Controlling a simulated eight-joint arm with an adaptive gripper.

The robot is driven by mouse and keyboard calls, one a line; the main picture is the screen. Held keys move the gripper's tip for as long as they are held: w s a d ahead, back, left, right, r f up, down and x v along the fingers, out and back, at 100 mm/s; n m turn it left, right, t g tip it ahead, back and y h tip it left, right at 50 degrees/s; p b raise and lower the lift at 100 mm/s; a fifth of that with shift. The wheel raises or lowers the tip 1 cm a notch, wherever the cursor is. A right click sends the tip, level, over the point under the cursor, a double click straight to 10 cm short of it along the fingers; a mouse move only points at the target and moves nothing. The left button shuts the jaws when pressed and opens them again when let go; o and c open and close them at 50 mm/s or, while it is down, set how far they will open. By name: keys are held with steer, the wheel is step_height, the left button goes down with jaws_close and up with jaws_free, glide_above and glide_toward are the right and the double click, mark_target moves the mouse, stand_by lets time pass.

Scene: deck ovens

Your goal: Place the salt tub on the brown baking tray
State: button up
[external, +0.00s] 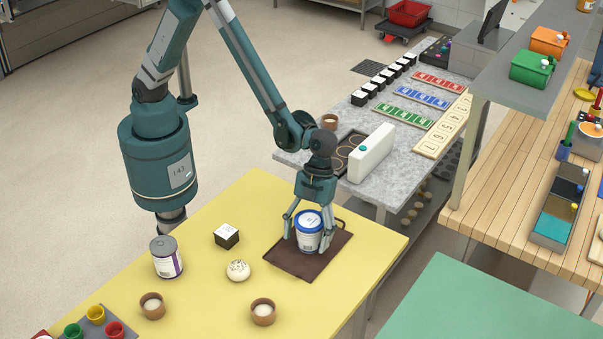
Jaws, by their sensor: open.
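A white tub with a blue lid and blue label (309,232), which looks like the salt tub, stands upright on the brown baking tray (295,263) on the yellow table. My gripper (308,226) points down over the tub, with its fingers spread on either side of it. The gripper is open. I cannot tell whether a finger touches the tub. The tub hides part of the tray, and the gripper covers part of the lid.
Small coloured pots (95,315) are at the lower left.

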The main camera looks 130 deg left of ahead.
mark_target(311, 214)
steer(key=v, duration=1.2)
steer(key=shift+p, duration=0.4)
steer(key=shift+s+r, duration=0.1)
steer(key=shift+s+r, duration=0.3)
steer(key=shift+r, duration=0.1)
steer(key=s+a+r+n+t+y, duration=0.1)
steer(key=s+r+n+t+y, duration=0.15)
steer(key=s+r+n, duration=0.8)
steer(key=s+a+r+n+t, duration=0.1)
steer(key=s+r, duration=0.1)
steer(key=s, duration=0.6)
steer(key=s+a+r+n+t+y, duration=0.1)
steer(key=s+r+n, duration=0.1)
steer(key=s, duration=0.6)
steer(key=s+a+r+n+t+y, duration=0.1)
steer(key=s+r+n+t, duration=0.1)
steer(key=s, duration=0.7)
steer(key=shift+a+r, duration=0.35)
steer(key=shift+r, duration=0.25)
